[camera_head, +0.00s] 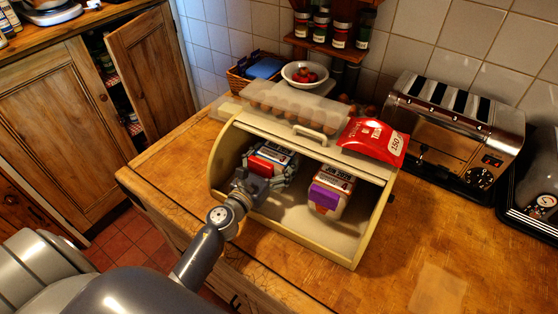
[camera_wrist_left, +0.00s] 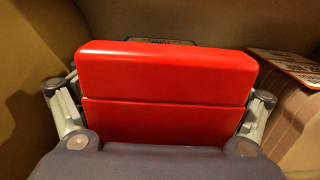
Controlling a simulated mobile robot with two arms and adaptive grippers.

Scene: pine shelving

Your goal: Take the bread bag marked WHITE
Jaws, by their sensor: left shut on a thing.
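The open cream bread bin (camera_head: 362,250) stands on the wooden counter with two packages in it. My left gripper (camera_head: 268,178) reaches into its left half and is shut on a red bread bag (camera_head: 262,165). In the left wrist view the red end of this bag (camera_wrist_left: 165,90) fills the space between my two fingers, one on each side. The other bread bag (camera_head: 328,194), with a purple band, lies in the right half, apart from my gripper. Its edge also shows in the left wrist view (camera_wrist_left: 295,100). I cannot read the name on either bag. My right gripper is not in view.
A red packet (camera_head: 372,140) and an egg carton (camera_head: 290,106) lie on top of the bin. A toaster (camera_head: 455,130) stands to the right, a bowl of red fruit (camera_head: 304,74) behind. The front right counter is mostly clear.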

